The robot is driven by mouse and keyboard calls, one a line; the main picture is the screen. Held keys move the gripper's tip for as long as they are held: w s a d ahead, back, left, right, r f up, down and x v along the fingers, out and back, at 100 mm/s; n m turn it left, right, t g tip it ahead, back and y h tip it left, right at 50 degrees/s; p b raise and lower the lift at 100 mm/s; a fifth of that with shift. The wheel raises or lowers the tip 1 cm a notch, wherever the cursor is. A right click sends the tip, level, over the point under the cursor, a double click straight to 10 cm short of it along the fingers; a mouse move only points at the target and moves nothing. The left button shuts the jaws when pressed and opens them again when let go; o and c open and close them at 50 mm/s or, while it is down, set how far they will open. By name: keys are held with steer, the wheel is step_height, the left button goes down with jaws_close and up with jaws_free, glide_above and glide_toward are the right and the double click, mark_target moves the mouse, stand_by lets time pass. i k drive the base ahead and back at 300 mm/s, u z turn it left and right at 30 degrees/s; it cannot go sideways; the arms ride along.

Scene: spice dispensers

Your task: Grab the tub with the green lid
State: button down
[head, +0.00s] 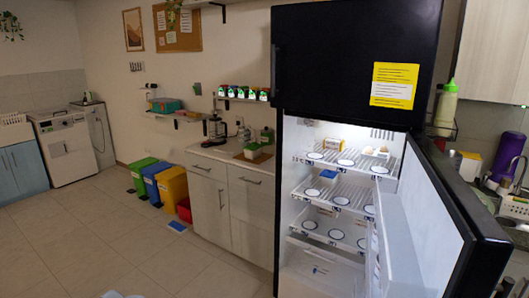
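A teal-green box-like container (166,104) sits on a small wall shelf in the left middle of the head view. A small green-topped item (252,149) lies on the white counter, and a greenish container (267,136) stands just behind it. These are too small to tell which, if any, is the tub with the green lid. My gripper does not show in the view.
A black refrigerator (350,55) stands open, its door (430,190) swung out at right. Green (142,172), blue (155,184) and yellow (173,186) bins line the wall. A small blue object (177,226) lies on the floor. The tiled floor (95,235) at left is clear.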

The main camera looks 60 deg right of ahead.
mark_target(249, 154)
steer(key=z, duration=0.7)
steer(key=i, duration=0.9)
steer(key=z, duration=1.35)
steer(key=i, duration=1.2)
steer(key=u, duration=0.95)
steer(key=i, duration=1.05)
steer(key=u, duration=0.25)
